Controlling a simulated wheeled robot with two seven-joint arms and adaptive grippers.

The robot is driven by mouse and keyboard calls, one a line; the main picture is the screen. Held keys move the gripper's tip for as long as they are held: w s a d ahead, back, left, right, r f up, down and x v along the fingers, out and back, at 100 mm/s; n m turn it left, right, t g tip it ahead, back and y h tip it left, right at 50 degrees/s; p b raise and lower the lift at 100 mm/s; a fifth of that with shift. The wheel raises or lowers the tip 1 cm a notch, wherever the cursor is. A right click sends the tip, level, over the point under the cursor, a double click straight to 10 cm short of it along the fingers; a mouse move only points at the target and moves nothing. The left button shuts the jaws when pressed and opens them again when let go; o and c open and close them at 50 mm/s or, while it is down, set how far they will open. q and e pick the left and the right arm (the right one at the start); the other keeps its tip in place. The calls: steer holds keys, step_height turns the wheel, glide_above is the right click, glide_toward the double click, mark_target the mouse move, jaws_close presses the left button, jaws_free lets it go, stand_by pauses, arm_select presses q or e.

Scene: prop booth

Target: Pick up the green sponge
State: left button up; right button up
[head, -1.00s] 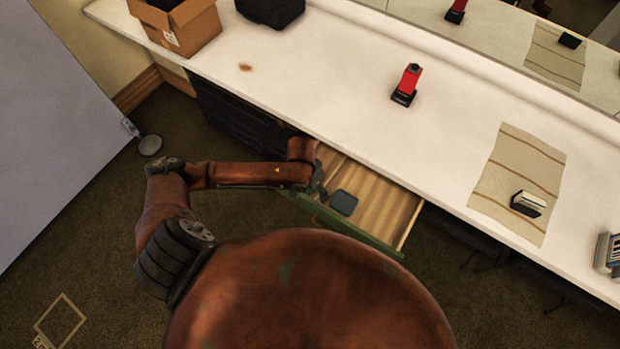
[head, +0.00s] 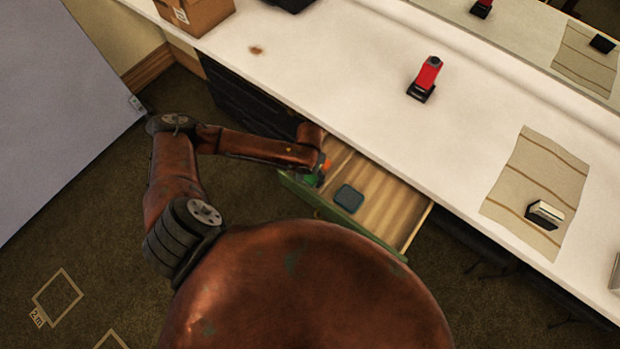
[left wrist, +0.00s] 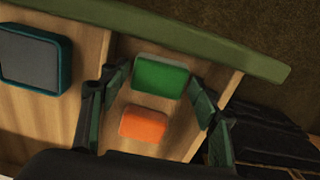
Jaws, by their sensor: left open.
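The green sponge (left wrist: 160,77) lies in the open drawer (head: 405,205), close to its green front panel. It shows small and partly hidden in the head view (head: 308,181). An orange sponge (left wrist: 143,124) lies beside it, apart from it. My left gripper (left wrist: 159,88) is open and empty above these two, with one finger on each side of the green sponge in the left wrist view. I cannot tell how far above it the fingers are. In the head view my left gripper (head: 323,173) is over the drawer's left end. My right gripper is not in view.
A dark blue-grey sponge-like block (head: 349,198) lies in the drawer's middle. A divider separates it from the green and orange sponges. The white counter (head: 350,95) overhangs the drawer's back.

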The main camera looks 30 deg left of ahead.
mark_target(309, 177)
arm_select(q)
steer(key=shift+f, duration=0.25)
steer(key=shift+r, duration=0.1)
steer(key=shift+c, duration=0.3)
steer(key=c, duration=0.7)
step_height(309, 177, up, 10)
steer(key=p, duration=0.2)
steer(key=shift+p, duration=0.4)
